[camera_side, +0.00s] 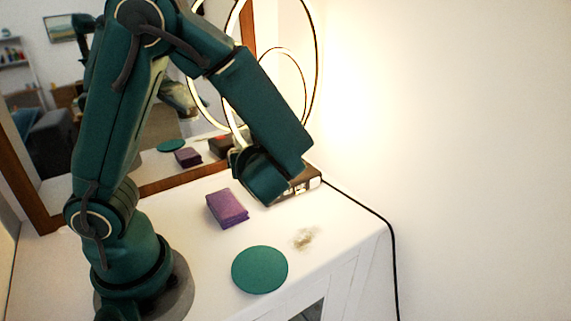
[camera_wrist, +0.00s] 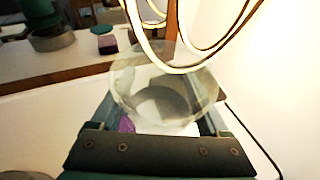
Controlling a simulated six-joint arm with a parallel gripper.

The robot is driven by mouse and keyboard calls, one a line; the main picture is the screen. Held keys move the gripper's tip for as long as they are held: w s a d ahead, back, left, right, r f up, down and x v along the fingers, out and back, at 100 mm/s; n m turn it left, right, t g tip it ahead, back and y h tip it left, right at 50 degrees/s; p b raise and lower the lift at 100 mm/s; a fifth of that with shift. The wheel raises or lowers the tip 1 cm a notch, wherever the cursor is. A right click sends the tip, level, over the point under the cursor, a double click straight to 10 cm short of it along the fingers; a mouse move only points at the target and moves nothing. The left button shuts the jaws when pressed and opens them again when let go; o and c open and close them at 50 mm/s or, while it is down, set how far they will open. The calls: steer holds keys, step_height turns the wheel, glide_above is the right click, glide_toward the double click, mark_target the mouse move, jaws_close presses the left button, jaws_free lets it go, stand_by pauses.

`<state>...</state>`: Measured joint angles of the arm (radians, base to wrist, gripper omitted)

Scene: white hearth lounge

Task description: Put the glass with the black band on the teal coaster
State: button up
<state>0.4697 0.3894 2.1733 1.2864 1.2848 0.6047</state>
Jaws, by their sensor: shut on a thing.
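My gripper (camera_side: 264,178) is at the back of the white table, beyond the purple block and the teal coaster. In the wrist view it is shut on a clear round glass (camera_wrist: 122,84), with a finger on each side. A dark grey curve shows within the glass; I cannot tell whether it is the black band. In the side view the glass is not clearly visible and seems hidden by my gripper. The teal coaster (camera_side: 260,270) lies flat and bare near the front of the table.
A purple block (camera_side: 227,208) lies left of my gripper. A dark lamp base (camera_side: 305,181) stands close behind it, with glowing rings (camera_side: 318,60) above. A wood-framed mirror (camera_side: 150,187) leans behind. A pale brown smudge (camera_side: 305,238) marks the tabletop. A black cable (camera_side: 393,235) runs over the right edge.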

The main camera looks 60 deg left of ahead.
steer(key=s+a+f+n+g, duration=0.1)
steer(key=s+f+n+g, duration=0.1)
steer(key=s+n+g, duration=0.85)
steer(key=s+d+n+g+h, duration=0.5)
steer(key=n+g+h, duration=0.2)
steer(key=n+h, duration=0.1)
steer(key=w+d+r+n+t+h, duration=0.2)
steer(key=d+r+n+t+h, duration=0.3)
steer(key=n+h, duration=0.35)
steer(key=w+d+r+n+t+h, duration=0.2)
steer(key=d+r+n+h, duration=0.3)
steer(key=d+n+h, duration=0.3)
steer(key=w+a+f+n+t+h, duration=0.25)
steer(key=a+f+n+t, duration=0.3)
steer(key=a, duration=0.65)
steer(key=y, duration=0.1)
glide_above(268, 279)
step_height(268, 279, down, 8)
steer(key=shift+r, duration=0.15)
steer(key=shift+f, duration=2)
